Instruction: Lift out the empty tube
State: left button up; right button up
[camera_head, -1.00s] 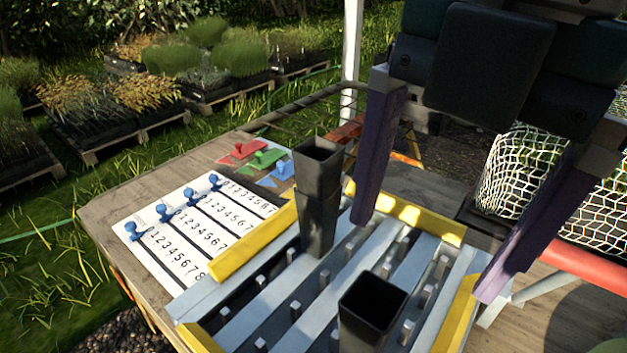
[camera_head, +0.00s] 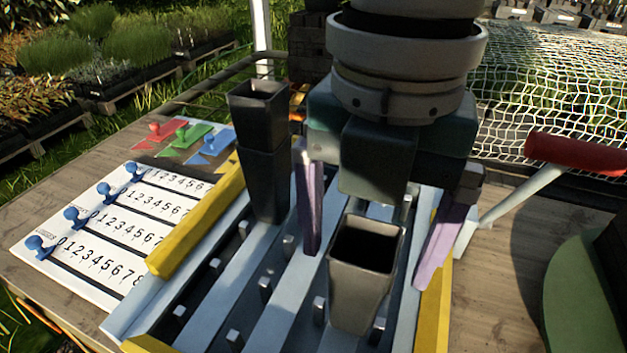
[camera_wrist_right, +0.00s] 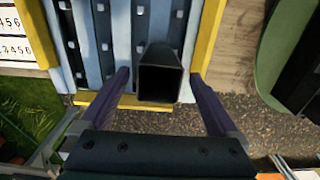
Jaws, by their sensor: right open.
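A square, dark grey tube (camera_head: 362,292) stands upright in the front part of the rack (camera_head: 262,253). Its mouth is open and dark inside, and I see nothing in it. A taller dark stack of tubes (camera_head: 262,150), seemingly one set in another, stands farther back to the left. My right gripper (camera_head: 368,268) is open, its purple fingers pointing down on either side of the front tube. In the right wrist view the same tube (camera_wrist_right: 160,62) sits between the fingers (camera_wrist_right: 159,76), with a gap on each side. My left gripper is out of view.
The rack has yellow end bars (camera_head: 200,222) and rows of small pegs. A numbered white board (camera_head: 115,228) with blue knobs lies to its left. Coloured cards (camera_head: 190,140) lie behind the board. A red-ended handle (camera_head: 585,150) and a green mat (camera_head: 590,295) are at right.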

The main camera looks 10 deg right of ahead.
jog(key=shift+f, duration=0.25)
grip_shut()
dwell(0.7)
